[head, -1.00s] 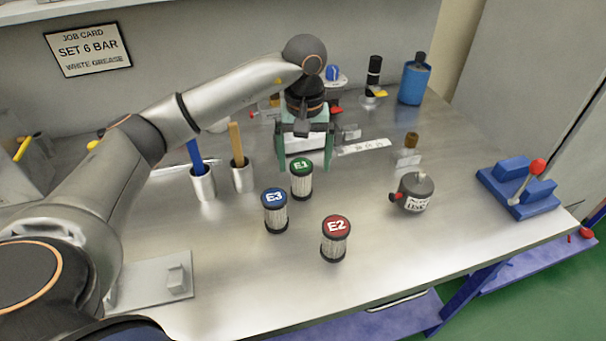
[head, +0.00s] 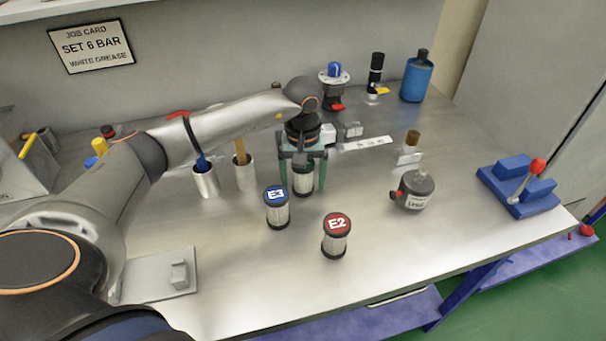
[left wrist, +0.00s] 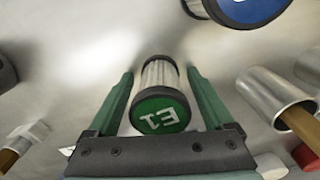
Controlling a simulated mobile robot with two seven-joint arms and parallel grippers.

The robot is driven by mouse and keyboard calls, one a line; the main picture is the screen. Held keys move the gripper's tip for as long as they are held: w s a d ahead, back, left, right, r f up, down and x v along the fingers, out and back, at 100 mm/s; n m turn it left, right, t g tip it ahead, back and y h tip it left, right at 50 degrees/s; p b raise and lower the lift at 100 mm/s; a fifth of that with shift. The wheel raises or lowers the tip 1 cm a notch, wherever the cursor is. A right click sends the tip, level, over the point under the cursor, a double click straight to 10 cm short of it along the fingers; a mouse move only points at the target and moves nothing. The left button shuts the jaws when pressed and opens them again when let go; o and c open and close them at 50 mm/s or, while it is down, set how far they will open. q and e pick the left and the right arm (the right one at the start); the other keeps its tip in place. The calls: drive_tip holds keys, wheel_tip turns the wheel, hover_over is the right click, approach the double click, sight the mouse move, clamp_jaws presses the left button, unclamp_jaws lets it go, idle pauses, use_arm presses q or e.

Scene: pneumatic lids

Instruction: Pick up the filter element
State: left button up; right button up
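The filter element E1 has a green cap and a pleated pale body. In the head view its body (head: 303,181) stands on the bench, with its cap hidden by my left gripper (head: 303,186). In the left wrist view E1 (left wrist: 160,92) lies between the two green fingers of my left gripper (left wrist: 161,82). The fingers are open, with a gap visible on each side of it. Filter element E3 (head: 277,208), blue-capped, stands just in front. Filter element E2 (head: 336,236), red-capped, stands further right and nearer. My right gripper is not in view.
Two metal cups (head: 205,183) with brushes stand left of my gripper. A grey canister (head: 415,190) and a small brown-topped bottle (head: 410,148) are to the right. A blue fixture with a red-knobbed lever (head: 518,187) sits at the right edge.

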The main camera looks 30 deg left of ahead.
use_arm(q)
drive_tip(key=c, duration=1.2)
drive_tip(key=shift+w+r, duration=0.1)
drive_tip(key=shift+r, duration=0.35)
drive_tip(key=r, duration=0.2)
drive_tip(key=b, duration=0.1)
drive_tip(key=shift+d+r, duration=0.25)
drive_tip(key=shift+r, duration=0.15)
drive_tip(key=s+d+r, duration=0.2)
drive_tip(key=d+r, duration=0.1)
drive_tip(key=d, duration=0.1)
drive_tip(key=s+d+r, duration=0.2)
drive_tip(key=d+r, duration=0.1)
drive_tip(key=d, duration=0.1)
drive_tip(key=s+d+r+b, duration=0.1)
drive_tip(key=s+d+r, duration=0.1)
drive_tip(key=d+r, duration=0.1)
drive_tip(key=shift+s+d+r, duration=0.2)
drive_tip(key=shift+s+d, duration=0.15)
drive_tip(key=shift+d, duration=0.1)
